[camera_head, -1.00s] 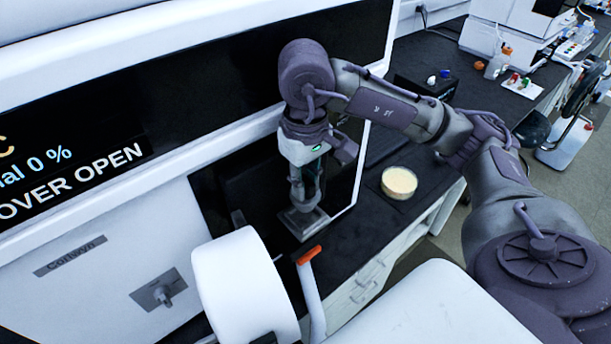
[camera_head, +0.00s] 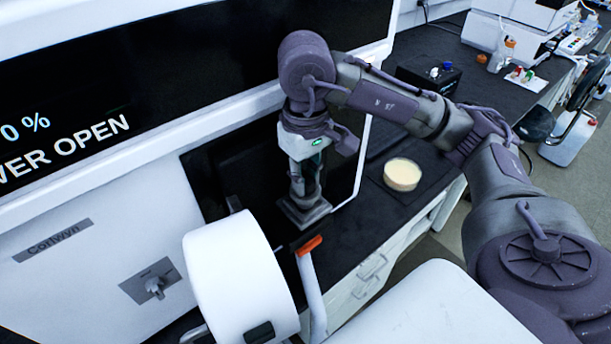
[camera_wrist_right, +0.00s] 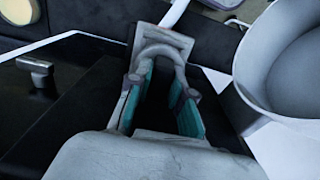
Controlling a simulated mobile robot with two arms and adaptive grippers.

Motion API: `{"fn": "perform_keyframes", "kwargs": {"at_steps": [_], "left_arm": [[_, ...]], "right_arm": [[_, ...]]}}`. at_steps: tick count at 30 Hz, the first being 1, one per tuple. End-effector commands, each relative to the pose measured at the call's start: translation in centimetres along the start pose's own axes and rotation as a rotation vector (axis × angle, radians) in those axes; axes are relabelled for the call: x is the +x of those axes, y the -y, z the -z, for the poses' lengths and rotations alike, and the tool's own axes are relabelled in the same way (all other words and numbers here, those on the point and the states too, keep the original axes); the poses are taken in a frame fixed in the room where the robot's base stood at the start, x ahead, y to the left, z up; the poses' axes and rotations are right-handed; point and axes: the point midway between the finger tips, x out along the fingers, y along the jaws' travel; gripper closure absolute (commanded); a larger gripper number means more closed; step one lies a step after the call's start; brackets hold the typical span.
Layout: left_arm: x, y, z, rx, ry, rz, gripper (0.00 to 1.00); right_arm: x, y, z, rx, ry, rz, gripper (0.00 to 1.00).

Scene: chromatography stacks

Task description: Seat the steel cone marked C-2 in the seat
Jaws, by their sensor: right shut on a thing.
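My right gripper (camera_head: 305,188) hangs down in front of the instrument's dark recess, its jaws closed on a grey metal piece with a squarish plate (camera_head: 304,213). In the right wrist view the teal-padded fingers (camera_wrist_right: 161,98) stand either side of a dark gap, with a grey arch and plate (camera_wrist_right: 165,43) beyond their tips. I cannot read a C-2 mark or make out a cone shape. No seat can be told apart in the dark recess. My left gripper is not in view.
A white drum-shaped part (camera_head: 238,280) and an orange-tipped lever (camera_head: 309,245) stand close in front of the gripper. The white instrument front (camera_head: 95,265) is at left. A round cream dish (camera_head: 402,174) sits on the black bench to the right.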

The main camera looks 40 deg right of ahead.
Motion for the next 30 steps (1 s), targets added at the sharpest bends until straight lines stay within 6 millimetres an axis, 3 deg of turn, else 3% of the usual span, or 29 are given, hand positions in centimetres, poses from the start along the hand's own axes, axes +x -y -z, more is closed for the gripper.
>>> {"fn": "perform_keyframes", "kwargs": {"at_steps": [14,15,20,30], "left_arm": [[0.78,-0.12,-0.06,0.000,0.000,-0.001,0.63],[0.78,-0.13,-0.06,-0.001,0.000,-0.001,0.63],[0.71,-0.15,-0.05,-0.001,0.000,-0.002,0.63],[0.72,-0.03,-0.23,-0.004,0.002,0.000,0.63]], "right_arm": [[0.61,-0.01,0.00,0.000,0.000,0.000,1.00],[0.59,-0.01,0.00,0.000,0.000,0.000,0.78],[0.54,-0.01,0.00,0.000,0.000,0.000,0.52],[0.44,-0.01,0.00,0.000,0.000,0.000,0.51]]}}
